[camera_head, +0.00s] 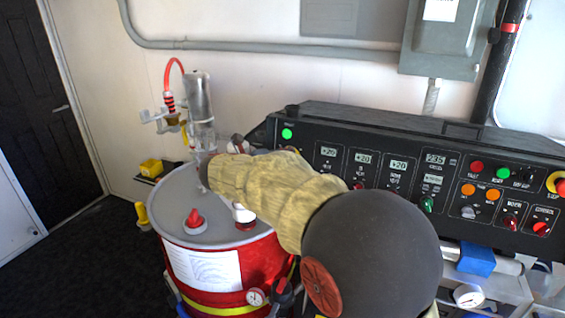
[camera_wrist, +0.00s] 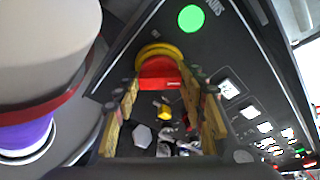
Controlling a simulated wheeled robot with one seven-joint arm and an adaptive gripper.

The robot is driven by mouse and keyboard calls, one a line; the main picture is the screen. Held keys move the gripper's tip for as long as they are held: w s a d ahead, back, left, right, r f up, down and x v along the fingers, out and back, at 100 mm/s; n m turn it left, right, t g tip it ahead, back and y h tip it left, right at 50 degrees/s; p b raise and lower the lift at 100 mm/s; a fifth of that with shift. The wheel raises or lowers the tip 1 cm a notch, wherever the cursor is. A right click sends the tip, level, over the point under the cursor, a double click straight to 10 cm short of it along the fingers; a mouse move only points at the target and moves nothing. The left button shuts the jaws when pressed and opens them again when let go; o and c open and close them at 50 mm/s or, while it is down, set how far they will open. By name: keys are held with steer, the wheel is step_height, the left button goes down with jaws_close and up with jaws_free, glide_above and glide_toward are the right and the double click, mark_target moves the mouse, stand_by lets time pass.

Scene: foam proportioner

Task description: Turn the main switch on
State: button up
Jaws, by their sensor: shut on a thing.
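The main switch, a red handle (camera_wrist: 158,72) on a yellow round plate (camera_wrist: 158,50), is on the black panel in the wrist view. My gripper (camera_wrist: 160,88) is shut on the red handle, with one finger on each side of it. The handle's exact angle is hard to tell. In the head view my arm covers the switch and most of the gripper. A round green light (camera_head: 287,133) glows at the panel's left end; it also shows beside the switch in the wrist view (camera_wrist: 191,18).
The black control panel (camera_head: 385,140) runs to the right with displays, knobs and buttons. A red drum (camera_head: 190,265) with a grey lid stands below my arm at the left. A grey box (camera_head: 445,38) hangs on the wall.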

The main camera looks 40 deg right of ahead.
steer(key=shift+f, duration=0.2)
steer(key=o, duration=1.2)
steer(key=shift+r, duration=0.1)
steer(key=shift+c, duration=0.2)
steer(key=v, duration=1.2)
steer(key=shift+w+a, duration=0.1)
